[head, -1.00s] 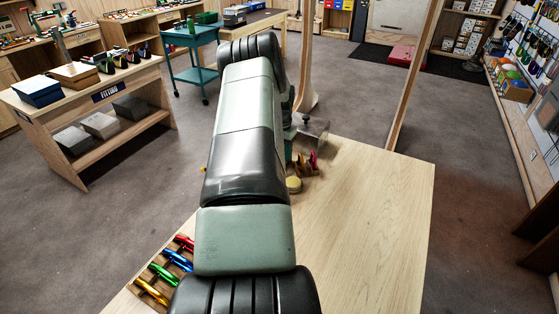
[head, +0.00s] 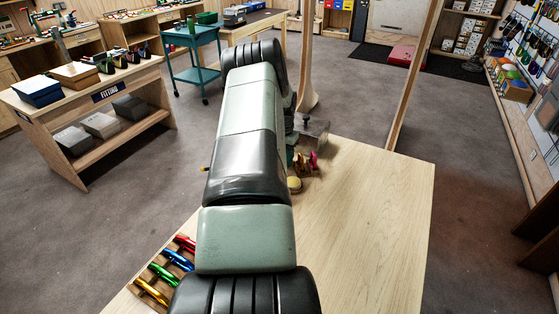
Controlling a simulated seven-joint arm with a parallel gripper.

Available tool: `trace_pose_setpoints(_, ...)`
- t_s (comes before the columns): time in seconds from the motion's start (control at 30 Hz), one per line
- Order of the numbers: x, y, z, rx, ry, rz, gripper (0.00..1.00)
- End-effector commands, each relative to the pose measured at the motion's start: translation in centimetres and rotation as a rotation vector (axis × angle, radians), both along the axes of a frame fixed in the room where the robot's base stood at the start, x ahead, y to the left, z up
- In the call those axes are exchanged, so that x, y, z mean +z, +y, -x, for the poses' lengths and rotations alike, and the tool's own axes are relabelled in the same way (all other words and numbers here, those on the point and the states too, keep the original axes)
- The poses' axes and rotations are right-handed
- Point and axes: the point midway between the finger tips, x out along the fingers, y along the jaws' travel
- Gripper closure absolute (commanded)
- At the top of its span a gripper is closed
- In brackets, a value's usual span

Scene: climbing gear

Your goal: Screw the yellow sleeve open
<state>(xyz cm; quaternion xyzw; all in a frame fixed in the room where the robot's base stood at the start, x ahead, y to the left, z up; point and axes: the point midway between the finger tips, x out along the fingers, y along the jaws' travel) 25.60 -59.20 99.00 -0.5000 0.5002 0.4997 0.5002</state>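A row of coloured metal pieces lies on a wooden rack at the front left of the table. The yellow one (head: 151,291) is nearest, with green (head: 163,273), blue (head: 178,260) and red (head: 185,243) behind it. I cannot make out a separate sleeve on any of them. A small yellow tip (head: 204,169) shows at the left edge of my arm, and the rest of it is hidden. My arm covers the middle of the view. My gripper is hidden behind it, so its hold cannot be seen.
A pink-red item (head: 313,161) and a round yellowish piece (head: 294,184) sit just right of my arm. A grey block (head: 314,133) stands at the table's far edge. The right part of the wooden table (head: 375,215) is clear. A wooden post rises beyond it.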

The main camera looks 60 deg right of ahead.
Motion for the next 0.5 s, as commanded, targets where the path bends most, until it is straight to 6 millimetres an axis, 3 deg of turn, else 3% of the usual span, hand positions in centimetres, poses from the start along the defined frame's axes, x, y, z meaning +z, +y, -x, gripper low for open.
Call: trace_pose_setpoints(0.5, 0.28, -0.03, 0.59, 0.000, 0.001, 0.000, 0.53)
